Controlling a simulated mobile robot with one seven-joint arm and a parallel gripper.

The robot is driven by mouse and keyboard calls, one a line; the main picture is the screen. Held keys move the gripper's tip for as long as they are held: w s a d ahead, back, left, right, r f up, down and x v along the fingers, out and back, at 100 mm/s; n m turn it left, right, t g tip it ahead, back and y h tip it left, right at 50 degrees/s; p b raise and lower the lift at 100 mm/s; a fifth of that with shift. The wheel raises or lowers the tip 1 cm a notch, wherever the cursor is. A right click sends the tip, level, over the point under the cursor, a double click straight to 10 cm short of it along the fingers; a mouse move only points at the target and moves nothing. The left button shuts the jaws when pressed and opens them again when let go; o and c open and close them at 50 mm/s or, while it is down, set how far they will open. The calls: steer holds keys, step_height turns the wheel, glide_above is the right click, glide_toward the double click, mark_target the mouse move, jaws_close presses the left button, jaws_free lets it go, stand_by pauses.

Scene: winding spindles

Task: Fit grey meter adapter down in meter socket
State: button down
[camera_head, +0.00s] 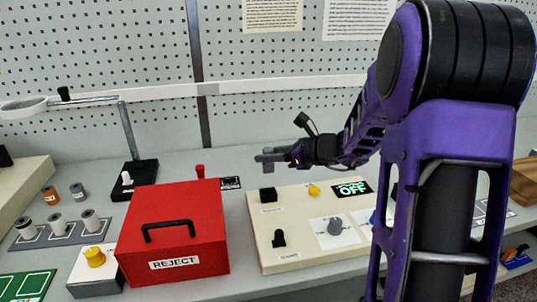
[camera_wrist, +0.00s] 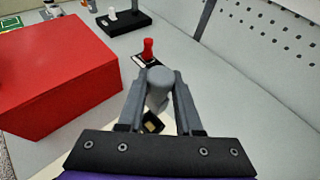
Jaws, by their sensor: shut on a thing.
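My gripper (camera_head: 272,157) is shut on a grey rounded piece, the grey meter adapter (camera_wrist: 158,82), which sits between the fingertips in the wrist view. In the head view the gripper holds it in the air above the back left of the cream panel (camera_head: 256,233). A small black block (camera_head: 267,194) stands on that panel, below the gripper. In the wrist view a dark block with a tan opening (camera_wrist: 152,123) shows between the fingers, partly hidden by them. It may be the meter socket; its label is too small to read.
A red REJECT box (camera_head: 190,232) with a black handle stands left of the panel. A red peg (camera_head: 200,171) is behind it. A spool rack (camera_head: 62,234) is at the left.

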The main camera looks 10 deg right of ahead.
mark_target(273, 172)
steer(key=shift+f+b, duration=2.1)
steer(key=shift+f, duration=0.65)
steer(key=shift+f+b, duration=0.8)
steer(key=shift+f, duration=0.1)
steer(key=shift+f, duration=0.8)
steer(key=c, duration=0.5)
jaws_free()
steer(key=shift+s+d, duration=0.1)
steer(key=p+v, duration=0.2)
steer(key=v, duration=1.5)
steer(key=shift+p, duration=0.3)
steer(key=shift+s, duration=0.1)
